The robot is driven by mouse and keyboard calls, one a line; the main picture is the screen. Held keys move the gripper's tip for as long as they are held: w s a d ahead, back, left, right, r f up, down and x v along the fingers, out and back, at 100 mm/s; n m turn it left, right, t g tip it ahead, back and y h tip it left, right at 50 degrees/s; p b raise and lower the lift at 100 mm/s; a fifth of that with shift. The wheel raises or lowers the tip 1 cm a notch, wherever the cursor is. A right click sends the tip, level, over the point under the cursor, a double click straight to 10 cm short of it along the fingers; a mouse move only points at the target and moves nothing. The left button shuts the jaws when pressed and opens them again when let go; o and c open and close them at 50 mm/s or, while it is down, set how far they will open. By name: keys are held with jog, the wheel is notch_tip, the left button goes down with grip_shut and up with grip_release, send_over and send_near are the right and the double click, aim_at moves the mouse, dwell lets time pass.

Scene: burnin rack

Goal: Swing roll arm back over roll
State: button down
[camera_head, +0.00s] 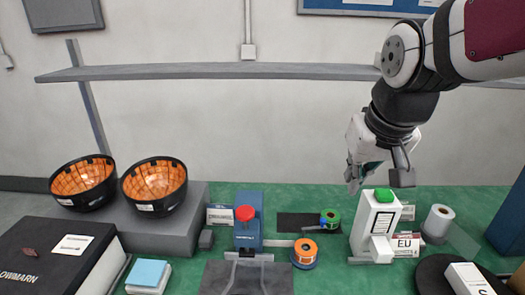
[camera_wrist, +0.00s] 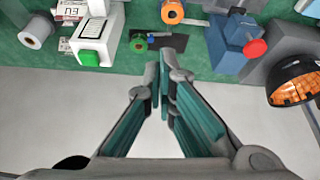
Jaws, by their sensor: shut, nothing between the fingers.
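I cannot make out a separate roll arm with certainty in either view. A white device (camera_head: 375,222) with a green top button stands left of the roll; the wrist view shows it too (camera_wrist: 97,38). My gripper (camera_head: 381,182) is above this device, apart from it and up and left of the roll. Its fingers (camera_wrist: 160,62) are together and hold nothing.
An orange spool (camera_head: 305,250) and a green spool (camera_head: 330,218) lie left of the device. A blue fixture with a red knob (camera_head: 246,220) stands further left. Two black bowls (camera_head: 84,182) sit on a grey block. A shelf (camera_head: 210,71) runs along the wall.

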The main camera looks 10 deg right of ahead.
jog(key=w+d+f+b, duration=0.2)
jog(key=w+d+f, duration=0.1)
jog(key=w+f, duration=0.6)
jog(key=w+d+f+m+b, duration=0.1)
jog(key=w+d+f+b, duration=0.2)
jog(key=w+f, duration=0.6)
jog(key=w, duration=0.6)
jog(key=shift+f+g, duration=0.3)
jog(key=shift+g, duration=0.1)
notch_tip(320, 180, down, 10)
jog(key=shift+s, duration=0.25)
